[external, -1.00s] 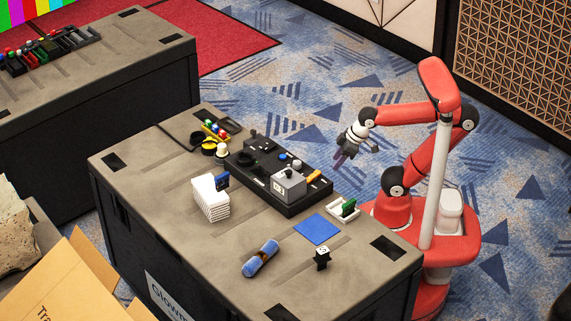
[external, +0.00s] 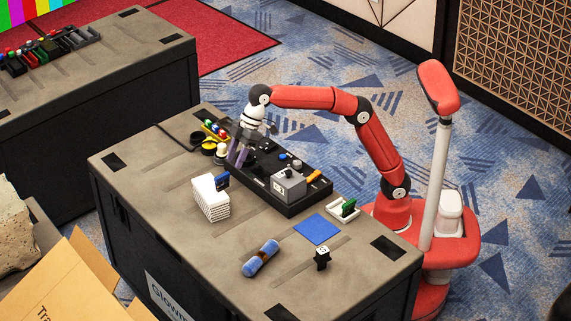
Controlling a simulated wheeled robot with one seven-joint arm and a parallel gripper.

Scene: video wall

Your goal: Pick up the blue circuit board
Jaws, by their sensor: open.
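A small upright blue board (external: 222,180), which looks like the blue circuit board, stands at the back right edge of a white stacked block (external: 210,199) on the case top. My gripper (external: 238,156) is open and points down. It is above the left end of the black tray, up and to the right of the blue board in the picture, and apart from it. Nothing shows between its fingers. A flat blue square (external: 317,229) lies farther right on the case.
A black tray (external: 262,187) holds a grey box (external: 288,186) and small parts. A green board (external: 348,206) sits in a white holder (external: 338,217). The case's front left is clear.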

